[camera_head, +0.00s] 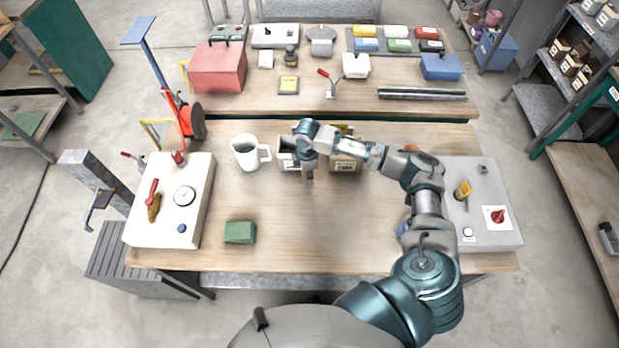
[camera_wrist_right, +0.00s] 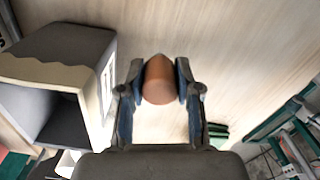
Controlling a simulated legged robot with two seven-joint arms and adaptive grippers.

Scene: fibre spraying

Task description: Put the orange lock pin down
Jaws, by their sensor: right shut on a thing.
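My right gripper (camera_head: 308,172) reaches over the middle of the front table, in front of the small open boxes. In the right wrist view its two fingers are closed on the orange lock pin (camera_wrist_right: 159,82), which shows as a rounded orange-brown end between the pads. Bare wood shows around the pin, and I cannot tell how far it is above the table. In the head view the pin is too small and too covered by the gripper to make out clearly. My left gripper is not in view.
An open grey box (camera_head: 287,153) and a brown box (camera_head: 346,160) stand behind the gripper. A white mug (camera_head: 246,153) is left of them. A green block (camera_head: 240,232) lies front left.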

